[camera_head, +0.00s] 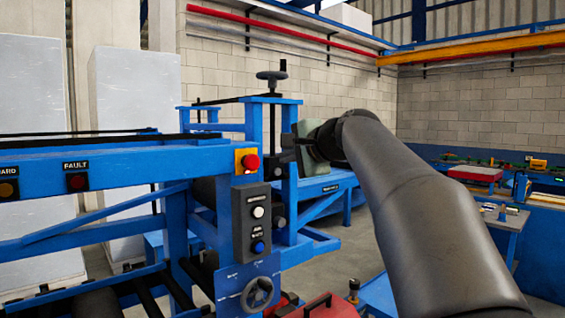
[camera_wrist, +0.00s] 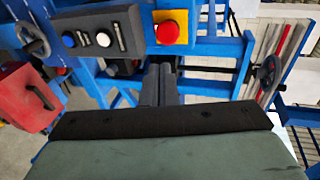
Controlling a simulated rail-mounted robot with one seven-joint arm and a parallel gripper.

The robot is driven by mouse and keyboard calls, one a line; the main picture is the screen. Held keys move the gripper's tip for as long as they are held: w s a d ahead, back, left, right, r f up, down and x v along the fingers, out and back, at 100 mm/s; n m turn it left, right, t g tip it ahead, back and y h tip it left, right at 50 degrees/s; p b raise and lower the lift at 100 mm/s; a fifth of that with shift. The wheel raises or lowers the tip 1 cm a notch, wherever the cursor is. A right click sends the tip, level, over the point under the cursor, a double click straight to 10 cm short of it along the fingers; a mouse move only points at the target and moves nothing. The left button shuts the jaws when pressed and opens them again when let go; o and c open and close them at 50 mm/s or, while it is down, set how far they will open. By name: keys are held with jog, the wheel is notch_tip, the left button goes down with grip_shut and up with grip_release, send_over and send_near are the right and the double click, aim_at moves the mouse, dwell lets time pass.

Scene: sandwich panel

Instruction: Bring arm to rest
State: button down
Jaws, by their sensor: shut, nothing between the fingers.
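My arm (camera_head: 405,190) reaches in from the lower right of the head view toward the blue machine frame. The same red button (camera_head: 249,162) shows left of my wrist in the head view. I cannot tell the distance between the fingers and the machine.
A grey control box (camera_head: 256,222) with white and blue buttons hangs on the blue machine (camera_head: 100,165). A handwheel (camera_head: 257,293) sits below it. A red case (camera_head: 320,306) is near the bottom. A bench (camera_head: 505,220) stands at the right. Grey floor (camera_head: 345,258) shows between.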

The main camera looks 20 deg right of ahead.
jog(key=shift+f, duration=0.1)
dwell(0.3)
jog(key=s+a+f+n+g, duration=0.2)
jog(key=s+a+f, duration=0.1)
jog(key=f, duration=0.5)
jog(key=s+a+f+n+g, duration=0.2)
jog(key=f, duration=0.5)
jog(key=s+a+f+n+g+h, duration=0.1)
jog(key=s+f+n+g, duration=0.3)
jog(key=s+f, duration=1)
jog(key=s+a+f+n+g+h, duration=0.2)
jog(key=s+f+n+g, duration=0.3)
jog(key=s+f, duration=1)
jog(key=shift+a+f+n+g+h, duration=0.35)
jog(key=shift+f+n, duration=0.35)
jog(key=shift+n, duration=0.4)
